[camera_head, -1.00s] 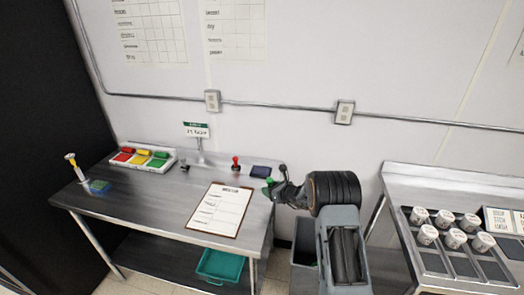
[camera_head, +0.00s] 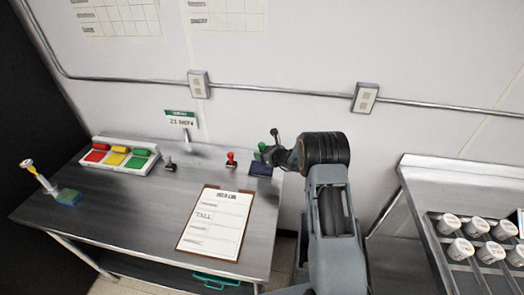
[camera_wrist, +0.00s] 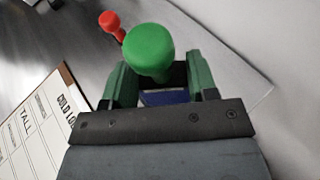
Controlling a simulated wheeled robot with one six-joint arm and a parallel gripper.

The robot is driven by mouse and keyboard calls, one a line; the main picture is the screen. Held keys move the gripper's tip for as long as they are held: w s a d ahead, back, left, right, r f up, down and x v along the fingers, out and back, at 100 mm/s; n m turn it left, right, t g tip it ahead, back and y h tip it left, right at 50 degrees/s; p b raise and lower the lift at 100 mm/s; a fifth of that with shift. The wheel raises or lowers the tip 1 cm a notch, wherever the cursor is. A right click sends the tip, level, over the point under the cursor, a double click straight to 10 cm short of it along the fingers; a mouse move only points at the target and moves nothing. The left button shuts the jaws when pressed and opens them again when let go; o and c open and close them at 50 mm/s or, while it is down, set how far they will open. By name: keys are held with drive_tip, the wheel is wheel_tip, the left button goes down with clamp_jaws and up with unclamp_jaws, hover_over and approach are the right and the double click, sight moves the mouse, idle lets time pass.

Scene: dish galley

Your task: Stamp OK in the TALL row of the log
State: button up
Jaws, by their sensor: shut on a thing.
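My gripper (camera_head: 268,151) is shut on a green-handled stamp (camera_wrist: 150,52); its green knob shows between the jaws in the wrist view. In the head view the stamp is at the dark blue ink pad (camera_head: 261,170), near the table's right back corner. The pad also shows beneath the stamp in the wrist view (camera_wrist: 165,98). Whether the stamp touches the pad is hidden. The log (camera_head: 214,225) lies on a brown clipboard at the table's front right, left of my gripper. Its TALL row (camera_head: 205,217) is readable; I see no mark in it.
A red-handled stamp (camera_head: 231,159) stands left of the pad, and a dark stamp (camera_head: 170,163) farther left. A tray of red, yellow and green blocks (camera_head: 120,156) and a sign (camera_head: 181,119) stand behind. White cups (camera_head: 476,228) fill a rack on the right table.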

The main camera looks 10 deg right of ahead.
sight(263, 169)
drive_tip(key=shift+f+b, duration=1.25)
drive_tip(key=shift+f, duration=1.5)
drive_tip(key=shift+f+b, duration=0.55)
drive_tip(key=shift+b, duration=0.05)
drive_tip(key=shift+s+f+b, duration=0.2)
drive_tip(key=shift+f+b, duration=0.1)
drive_tip(key=shift+b, duration=0.2)
idle(1.1)
drive_tip(key=shift+r, duration=0.2)
drive_tip(key=shift+w+r+p, duration=0.1)
drive_tip(key=shift+r+p, duration=1.35)
drive_tip(key=shift+r, duration=2.1)
